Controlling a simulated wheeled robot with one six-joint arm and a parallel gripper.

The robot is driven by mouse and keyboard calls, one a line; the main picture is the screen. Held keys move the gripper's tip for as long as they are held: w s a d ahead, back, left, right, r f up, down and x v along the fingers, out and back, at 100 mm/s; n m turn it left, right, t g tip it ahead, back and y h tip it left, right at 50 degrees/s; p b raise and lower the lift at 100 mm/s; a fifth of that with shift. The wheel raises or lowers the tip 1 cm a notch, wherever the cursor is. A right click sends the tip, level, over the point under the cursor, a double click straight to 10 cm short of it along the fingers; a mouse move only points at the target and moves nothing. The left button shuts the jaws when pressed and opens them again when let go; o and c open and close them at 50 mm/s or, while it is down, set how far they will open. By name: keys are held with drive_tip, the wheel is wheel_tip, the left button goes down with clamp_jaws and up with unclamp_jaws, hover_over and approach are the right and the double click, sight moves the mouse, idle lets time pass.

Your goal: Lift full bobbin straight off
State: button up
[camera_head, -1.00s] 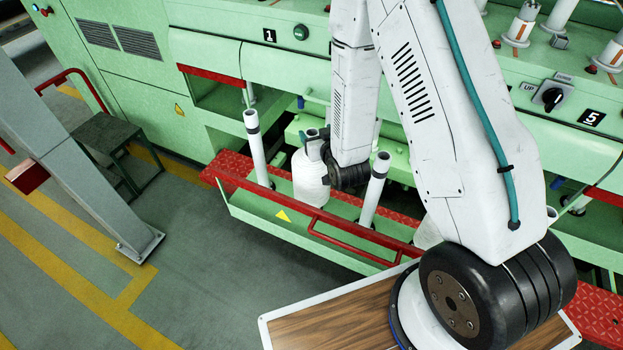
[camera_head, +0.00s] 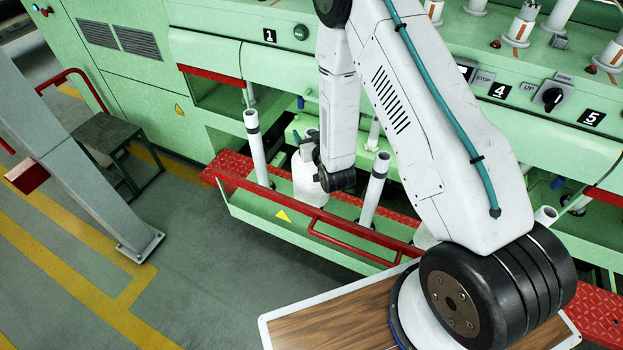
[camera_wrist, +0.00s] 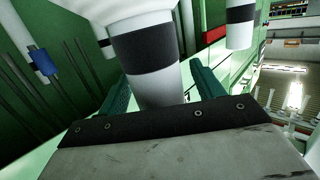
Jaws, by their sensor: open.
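The full bobbin (camera_head: 307,180) stands in the green trough in the head view, white yarn wound on a white tube. In the wrist view its tube (camera_wrist: 148,62) has a black band, and the white yarn (camera_wrist: 75,10) shows at the top edge. My gripper (camera_wrist: 162,85) is open, with one teal finger on each side of the tube. Whether a finger touches the tube cannot be told. The tube's end is hidden behind my gripper's body. In the head view my wrist partly covers the bobbin's right side, and the fingers are hard to make out.
A bare white tube (camera_head: 254,146) stands left of the bobbin and another (camera_head: 375,190) close on its right. The trough has a red rail (camera_head: 352,228) along its front. The green machine (camera_head: 225,60) rises close behind. Open floor (camera_head: 215,290) lies in front.

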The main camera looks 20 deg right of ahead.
clamp_jaws()
drive_tip(key=shift+w+r, duration=0.1)
drive_tip(key=shift+r, duration=0.05)
wheel_tip(320, 180, up, 28)
drive_tip(key=shift+f, duration=0.25)
idle(2.8)
idle(0.4)
